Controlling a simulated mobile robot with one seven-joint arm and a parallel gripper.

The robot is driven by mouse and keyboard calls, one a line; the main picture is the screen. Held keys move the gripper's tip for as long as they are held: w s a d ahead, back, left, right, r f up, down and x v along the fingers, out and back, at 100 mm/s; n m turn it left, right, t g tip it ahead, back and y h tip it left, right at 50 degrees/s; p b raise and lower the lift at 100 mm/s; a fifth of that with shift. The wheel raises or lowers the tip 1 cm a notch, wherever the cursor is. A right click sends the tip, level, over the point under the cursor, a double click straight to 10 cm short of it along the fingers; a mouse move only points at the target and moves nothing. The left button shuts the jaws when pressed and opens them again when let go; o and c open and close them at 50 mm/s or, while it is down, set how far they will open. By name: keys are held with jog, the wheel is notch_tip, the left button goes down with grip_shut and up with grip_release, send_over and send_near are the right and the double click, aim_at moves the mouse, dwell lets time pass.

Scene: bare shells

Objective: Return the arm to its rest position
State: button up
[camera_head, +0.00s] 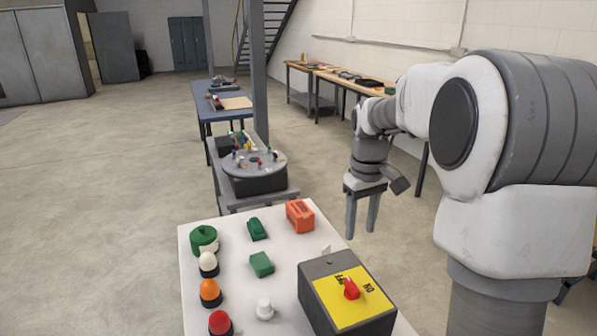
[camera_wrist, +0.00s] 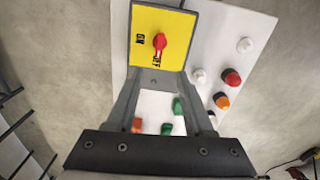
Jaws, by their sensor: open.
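My gripper (camera_head: 363,214) hangs from my arm, pointing down, to the right of the white panel (camera_head: 226,270) in the head view. Its two fingers are apart with nothing between them. In the wrist view, my gripper (camera_wrist: 170,105) shows in front of the panel, with the yellow switch plate beyond its fingertips. The grey box with the yellow plate (camera_head: 372,308) carries a red rotary knob (camera_head: 351,288). The knob also shows in the wrist view (camera_wrist: 159,42), between the ON and OFF marks. My gripper is apart from the knob.
The panel also bears an orange block (camera_head: 300,214), green parts (camera_head: 261,264), and red (camera_head: 220,323), orange (camera_head: 209,292) and white (camera_head: 208,263) domes. A round grey fixture (camera_head: 255,163) stands behind it. Workbenches (camera_head: 330,77) line the right wall. Open floor lies to the left.

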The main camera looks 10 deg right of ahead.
jog(key=s+a+r+m+t, duration=0.1)
jog(key=s+a+r, duration=0.2)
jog(key=s, duration=0.2)
jog(key=s+a+r+t, duration=0.1)
jog(key=s+a+r, duration=0.2)
jog(key=s, duration=0.2)
jog(key=s+a+f+m+t, duration=0.1)
jog(key=s+a+m+t, duration=0.1)
jog(key=s, duration=1)
jog(key=shift+s+a+t, duration=0.2)
jog(key=shift+a+t, duration=0.5)
jog(key=shift+t, duration=0.1)
jog(key=shift+a, duration=0.15)
